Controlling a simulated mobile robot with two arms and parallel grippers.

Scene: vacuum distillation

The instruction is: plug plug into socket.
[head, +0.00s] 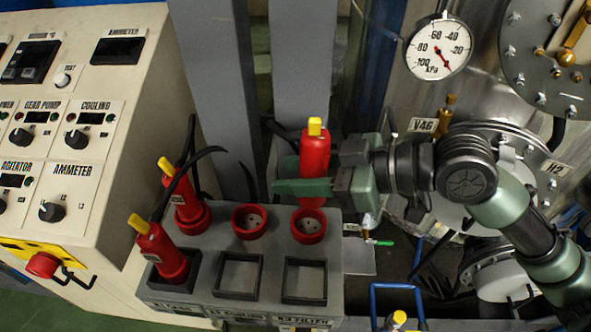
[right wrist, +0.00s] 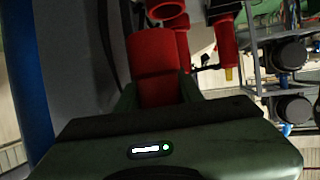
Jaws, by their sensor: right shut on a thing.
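A red plug (head: 315,150) with a yellow top stands roughly upright above the right-hand red round socket (head: 308,238) in the back row of the grey socket box. My right gripper (head: 309,178) is shut on this plug, with one green finger across its front. The plug's lower end shows just over the socket's far rim; I cannot tell whether it touches. In the right wrist view the red plug (right wrist: 156,55) sits between the fingers. The middle red socket (head: 249,233) is empty. My left gripper is not in view.
Two other red plugs with yellow tops, one behind (head: 183,190) and one in front (head: 160,245), stand in the box's left sockets with black cables. Two square front sockets are empty. A control panel (head: 90,100) stands left; a pressure gauge (head: 439,47) and steel vessel are right.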

